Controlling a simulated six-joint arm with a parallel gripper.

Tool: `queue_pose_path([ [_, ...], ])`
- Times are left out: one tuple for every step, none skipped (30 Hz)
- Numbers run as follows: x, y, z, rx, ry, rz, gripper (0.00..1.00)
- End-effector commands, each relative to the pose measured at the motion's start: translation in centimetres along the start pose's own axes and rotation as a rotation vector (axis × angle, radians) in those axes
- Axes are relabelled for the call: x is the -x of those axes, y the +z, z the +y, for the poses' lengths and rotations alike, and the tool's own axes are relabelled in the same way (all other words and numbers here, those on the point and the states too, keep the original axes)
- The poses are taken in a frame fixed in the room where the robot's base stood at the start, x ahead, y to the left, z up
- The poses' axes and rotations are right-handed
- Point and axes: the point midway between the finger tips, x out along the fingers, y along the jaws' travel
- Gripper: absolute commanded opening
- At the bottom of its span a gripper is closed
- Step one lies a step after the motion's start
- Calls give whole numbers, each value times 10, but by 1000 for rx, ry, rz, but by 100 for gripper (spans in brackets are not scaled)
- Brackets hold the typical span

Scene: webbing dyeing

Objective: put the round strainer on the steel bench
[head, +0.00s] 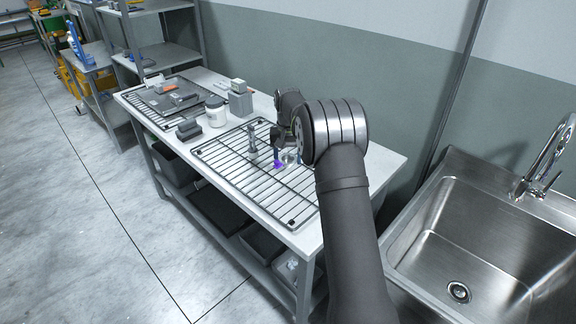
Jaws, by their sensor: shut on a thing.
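The bench (386,160) has a pale grey top and stands along the wall, with a black wire rack (235,178) on its near half. My gripper (284,154) is low over the right part of this rack, partly hidden by my own wrist. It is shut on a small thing. A small shiny round piece, which looks like the round strainer (290,157), shows at the fingers, but its outline is too small to be sure. A small purple thing (278,164) shows just below the fingers. I cannot tell whether the held thing touches the rack.
An upright grey item (252,138) stands on the rack, left of my gripper. A white jar (215,111), dark blocks (188,129), a grey box (240,100) and a loaded second rack (148,109) are farther left. A sink (470,250) is at right.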

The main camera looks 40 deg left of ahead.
Motion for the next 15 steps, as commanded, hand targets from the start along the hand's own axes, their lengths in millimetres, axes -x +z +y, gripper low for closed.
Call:
queue_pose_path([
  [-8,1,0,0,0,-3,34],
  [-13,1,0,0,1,-5,34],
  [-19,1,0,0,1,-6,34],
  [-24,1,0,0,1,-5,34],
  [-28,1,0,0,0,-4,34],
  [-32,1,0,0,0,-3,34],
  [-33,1,0,0,0,-3,34],
  [-34,1,1,0,0,-2,34],
  [-34,0,1,0,0,-1,34],
  [-34,0,1,0,0,-1,34],
  [-34,0,1,0,0,-1,34],
  [-34,0,1,0,0,-1,34],
  [-34,0,1,0,0,-1,34],
  [-34,0,1,0,0,-1,34],
  [-35,1,1,0,0,-2,34],
])
